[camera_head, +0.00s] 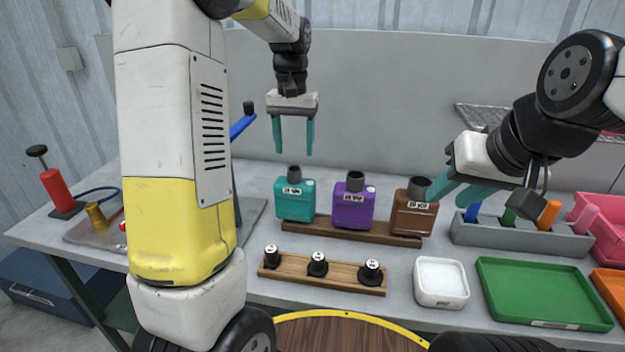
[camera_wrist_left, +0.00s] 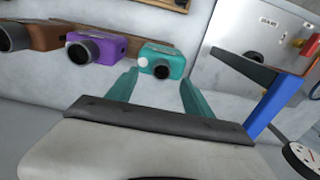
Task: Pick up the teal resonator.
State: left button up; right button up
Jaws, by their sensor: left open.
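The teal resonator (camera_head: 295,203) stands at the left end of a row on a wooden rack (camera_head: 376,233), with a dark pipe on top. A purple resonator (camera_head: 353,208) and a brown one (camera_head: 414,216) stand to its right. My left gripper (camera_head: 294,152) is open and empty, above the teal resonator and apart from it. In the left wrist view the teal resonator (camera_wrist_left: 171,57) shows beyond the open fingers (camera_wrist_left: 157,86). My right gripper (camera_head: 450,196) is by the brown resonator; whether it is open is unclear.
A wooden strip with several black pegs (camera_head: 317,264) lies in front of the rack. A white tray (camera_head: 441,281), a green tray (camera_head: 541,292) and a grey bin (camera_head: 480,236) are to the right. A blue-handled tool (camera_wrist_left: 270,105) stands near my left gripper.

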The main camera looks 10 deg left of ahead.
aim_at(294, 168)
pick_arm(q)
jog(key=shift+w+f, duration=0.25)
jog(key=shift+w, duration=0.1)
jog(key=shift+f, duration=0.4)
jog(key=f, duration=0.6)
jog(key=shift+a+f, duration=0.25)
jog(key=shift+f, duration=0.15)
jog(key=c, duration=1.3)
jog(key=shift+w+r, duration=0.1)
grip_shut()
notch_tip(294, 168, up, 10)
